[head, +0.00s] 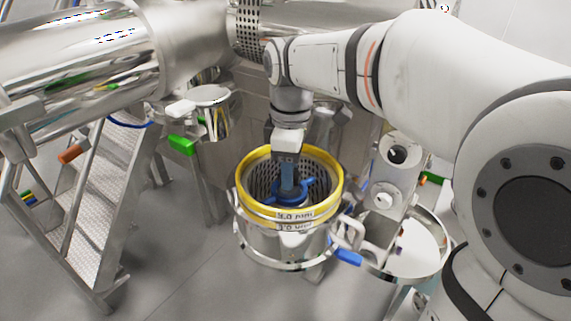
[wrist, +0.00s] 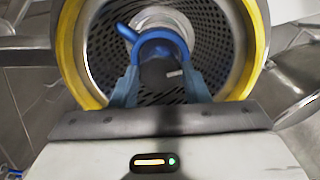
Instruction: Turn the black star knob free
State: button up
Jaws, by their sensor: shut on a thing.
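The black star knob (wrist: 158,74) shows in the wrist view as a dark shape between my fingers, inside a round sieve. A blue hub (wrist: 150,40) with arms surrounds it; this blue part also shows in the head view (head: 268,199). My gripper (head: 289,187) points down into the sieve, with its blue-grey fingers shut on the knob. In the wrist view my gripper (wrist: 162,82) has one finger on each side of the knob. In the head view the fingers hide the knob. Whether it is loose cannot be seen.
A yellow ring (head: 329,203) with size labels rims the perforated sieve basket (head: 318,178) close around my gripper. A blue-handled clamp (head: 346,257) and a round steel lid (head: 425,250) are at right. Steel steps (head: 95,215) and a large steel vessel (head: 80,60) are at left.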

jog(key=n, duration=0.5)
jog(key=shift+w+r, duration=0.1)
jog(key=shift+n, duration=0.3)
dwell(0.4)
jog(key=o, duration=1)
notch_tip(320, 180, up, 8)
jog(key=shift+f+b, duration=0.15)
jog(key=shift+b, duration=0.15)
